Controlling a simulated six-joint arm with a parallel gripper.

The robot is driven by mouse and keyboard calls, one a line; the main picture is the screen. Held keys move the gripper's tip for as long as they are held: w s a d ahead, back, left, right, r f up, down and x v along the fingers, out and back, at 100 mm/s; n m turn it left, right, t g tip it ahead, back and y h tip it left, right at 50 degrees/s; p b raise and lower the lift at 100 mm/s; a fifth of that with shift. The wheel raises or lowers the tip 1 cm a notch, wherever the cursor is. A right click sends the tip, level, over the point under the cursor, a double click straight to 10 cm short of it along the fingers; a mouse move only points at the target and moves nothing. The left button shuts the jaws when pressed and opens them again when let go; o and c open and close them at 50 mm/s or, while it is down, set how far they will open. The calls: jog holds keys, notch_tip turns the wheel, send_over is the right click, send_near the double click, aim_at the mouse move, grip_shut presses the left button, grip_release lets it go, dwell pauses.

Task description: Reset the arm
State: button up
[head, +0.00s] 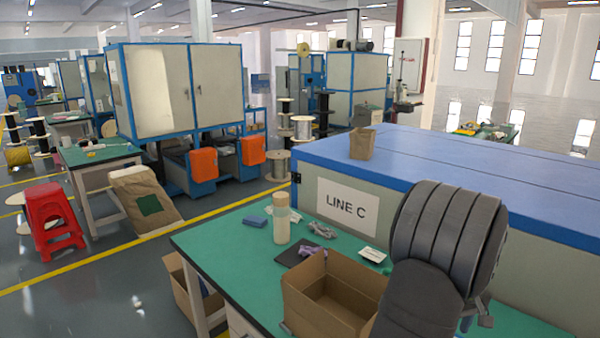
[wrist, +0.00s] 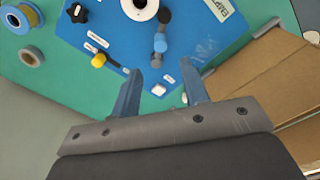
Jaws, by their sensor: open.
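My gripper (wrist: 161,70) is open, with its two blue fingers spread apart and nothing between them in the wrist view. It is over the near edge of a blue panel (wrist: 112,35) lying on the green table (wrist: 62,72). Whether the fingers touch the panel cannot be told. In the head view my dark grey arm fills the lower right, and the gripper is mostly hidden behind it.
An open cardboard box (head: 340,276) stands on the green table beside my arm; its flaps (wrist: 262,75) show right of my gripper. A beige cylinder (head: 281,217) stands farther back. The blue-topped LINE C machine (head: 400,170) borders the table's back.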

notch_tip(320, 180, down, 10)
jog(key=shift+f, duration=0.1)
dwell(0.5)
